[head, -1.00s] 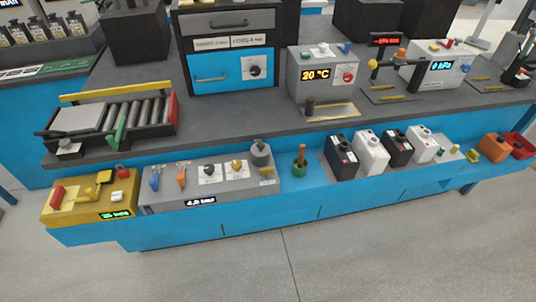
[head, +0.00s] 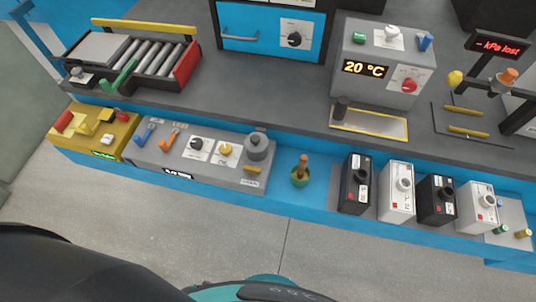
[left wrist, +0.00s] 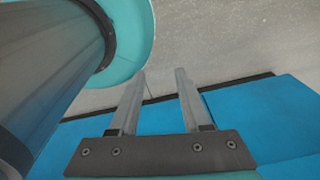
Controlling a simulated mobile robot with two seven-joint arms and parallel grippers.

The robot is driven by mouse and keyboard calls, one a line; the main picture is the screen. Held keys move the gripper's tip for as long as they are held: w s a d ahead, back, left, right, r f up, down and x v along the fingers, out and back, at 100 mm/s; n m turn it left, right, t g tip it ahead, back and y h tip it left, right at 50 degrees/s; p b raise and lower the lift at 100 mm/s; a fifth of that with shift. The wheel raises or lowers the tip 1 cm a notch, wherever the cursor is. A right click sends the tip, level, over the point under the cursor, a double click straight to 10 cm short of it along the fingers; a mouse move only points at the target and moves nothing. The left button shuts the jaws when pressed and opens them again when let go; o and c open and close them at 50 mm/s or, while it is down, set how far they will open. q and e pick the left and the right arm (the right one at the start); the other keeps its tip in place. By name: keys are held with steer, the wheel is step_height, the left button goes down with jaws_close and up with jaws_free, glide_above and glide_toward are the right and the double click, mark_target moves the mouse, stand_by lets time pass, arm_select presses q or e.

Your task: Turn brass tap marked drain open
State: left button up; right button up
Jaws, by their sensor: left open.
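A small brass tap (head: 252,169) sits at the right end of the long grey panel box (head: 170,153) in the head view, under a grey cylinder (head: 257,147). A small label (head: 250,182) lies just below the tap; its lettering is too small to read surely. My left gripper (left wrist: 160,72) is open in the left wrist view, with nothing between its fingers. It is over the blue bench front and grey floor, and the tap is not in that view. My right gripper is not in view.
A yellow box (head: 98,128) stands left of the panel. A roller tray (head: 130,55) is on the dark bench behind. Floor in front is clear.

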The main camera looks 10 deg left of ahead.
arm_select(q)
steer(key=w+d+r+t+b, duration=0.1)
steer(key=w+r, duration=1.1)
step_height(320, 180, up, 21)
steer(key=w+t+b, duration=0.1)
steer(key=w, duration=0.2)
steer(key=w+d+m+h, duration=0.4)
steer(key=w+d+m, duration=0.25)
steer(key=d, duration=0.25)
steer(key=m+g, duration=0.3)
steer(key=m, duration=0.7)
glide_toward(251, 168)
steer(key=shift+n, duration=0.25)
steer(key=b+x, duration=0.3)
steer(key=x, duration=0.5)
steer(key=shift+d+f, duration=0.1)
steer(key=shift+f, duration=0.3)
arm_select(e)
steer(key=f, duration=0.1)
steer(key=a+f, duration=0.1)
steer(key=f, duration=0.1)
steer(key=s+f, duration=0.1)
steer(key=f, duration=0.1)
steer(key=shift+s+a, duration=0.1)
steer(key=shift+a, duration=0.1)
